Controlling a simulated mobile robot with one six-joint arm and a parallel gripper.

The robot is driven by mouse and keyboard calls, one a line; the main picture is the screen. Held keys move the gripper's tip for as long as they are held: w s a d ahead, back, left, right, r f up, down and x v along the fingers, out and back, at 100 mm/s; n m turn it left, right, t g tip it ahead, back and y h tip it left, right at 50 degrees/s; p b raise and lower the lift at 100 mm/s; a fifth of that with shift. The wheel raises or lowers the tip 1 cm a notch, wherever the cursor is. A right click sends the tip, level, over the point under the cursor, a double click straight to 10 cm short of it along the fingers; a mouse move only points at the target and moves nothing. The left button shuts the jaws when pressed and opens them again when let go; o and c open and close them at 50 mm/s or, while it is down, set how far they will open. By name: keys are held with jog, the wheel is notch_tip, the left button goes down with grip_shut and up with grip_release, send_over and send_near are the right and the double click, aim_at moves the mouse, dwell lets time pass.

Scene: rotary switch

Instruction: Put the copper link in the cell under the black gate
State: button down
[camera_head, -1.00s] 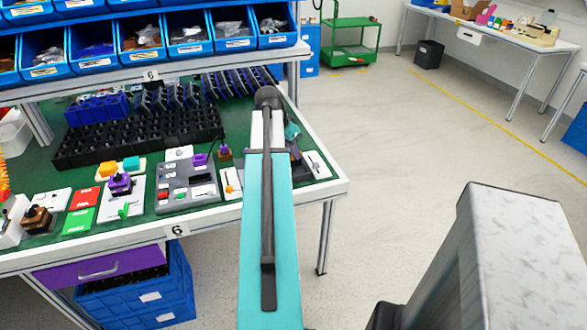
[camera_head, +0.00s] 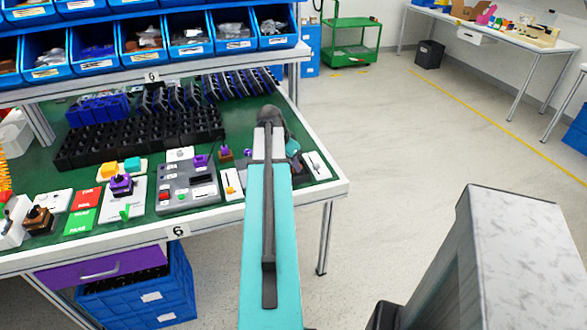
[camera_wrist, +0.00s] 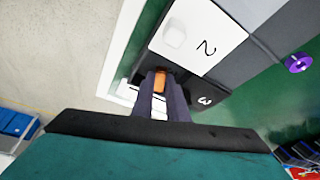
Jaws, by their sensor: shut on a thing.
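In the wrist view my gripper (camera_wrist: 161,76) is shut on a small orange-copper piece, the copper link (camera_wrist: 160,84), between its two dark fingers. The fingertips are over or at a black section marked 3 (camera_wrist: 205,97), which looks like the black gate. I cannot tell whether the link touches anything below. A white plate marked 2 (camera_wrist: 197,38), with a pale raised knob, lies beside the black section. The cell under the gate is hidden by the fingers. In the head view my arm covers the gripper and most of this fixture.
A purple knob (camera_wrist: 299,63) stands near the fixture. The green table's white front edge (camera_head: 225,215) is close. Left of my arm are a grey control box (camera_head: 187,187) and several switches. A black rack (camera_head: 140,138) is behind.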

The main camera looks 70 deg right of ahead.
jog(key=shift+f, duration=1)
jog(key=shift+f, duration=0.15)
jog(key=c, duration=2)
grip_release()
jog(key=shift+r, duration=0.2)
jog(key=shift+b+v, duration=0.55)
jog(key=shift+v, duration=5.45)
jog(key=shift+w+a, duration=0.1)
